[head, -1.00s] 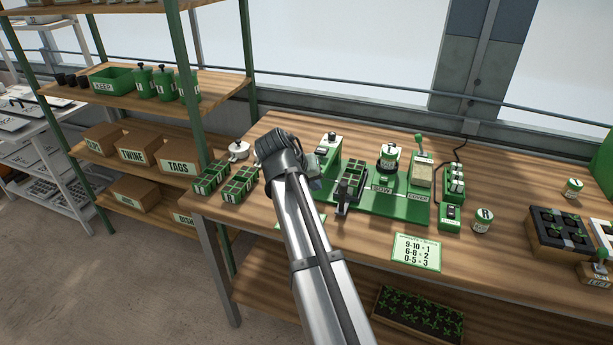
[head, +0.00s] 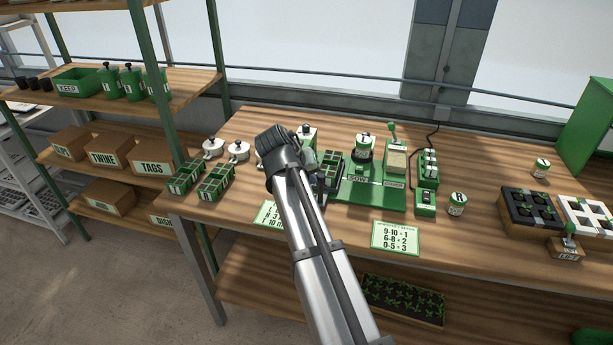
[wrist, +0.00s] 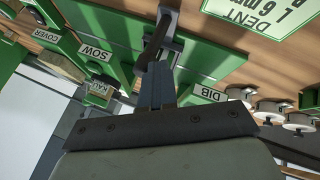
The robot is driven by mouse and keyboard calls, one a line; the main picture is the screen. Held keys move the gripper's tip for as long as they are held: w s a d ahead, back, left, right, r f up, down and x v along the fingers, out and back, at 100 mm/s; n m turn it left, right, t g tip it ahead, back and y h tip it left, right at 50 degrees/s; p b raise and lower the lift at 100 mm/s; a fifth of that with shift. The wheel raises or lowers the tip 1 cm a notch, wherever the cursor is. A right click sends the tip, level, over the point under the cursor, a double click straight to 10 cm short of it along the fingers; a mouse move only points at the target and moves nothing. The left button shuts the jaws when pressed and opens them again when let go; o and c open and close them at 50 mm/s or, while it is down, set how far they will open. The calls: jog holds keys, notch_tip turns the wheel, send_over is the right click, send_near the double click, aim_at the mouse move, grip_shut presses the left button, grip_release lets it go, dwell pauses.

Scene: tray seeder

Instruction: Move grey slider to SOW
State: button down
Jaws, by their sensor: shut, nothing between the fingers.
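The seeder's green base (head: 378,196) lies on the bench, with a SOW label (head: 358,180) and a COVER label beside it. In the wrist view the dark grey slider handle (wrist: 153,40) stands out from the green board, between the DIB label (wrist: 206,93) and the SOW label (wrist: 94,52). My gripper (wrist: 157,68) is shut and empty, its fingertips close by the handle; I cannot tell whether they touch. In the head view my gripper (head: 320,166) is at the left of the base, and my arm hides most of the slider there.
A number card (head: 396,236) lies in front.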

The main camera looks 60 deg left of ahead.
jog(key=w+d, duration=0.6)
jog(key=shift+w+d, duration=0.3)
jog(key=s+r, duration=0.8)
jog(key=s, duration=0.1)
jog(key=shift+s+d, duration=0.15)
jog(key=shift+d, duration=0.3)
jog(key=shift+r, duration=0.1)
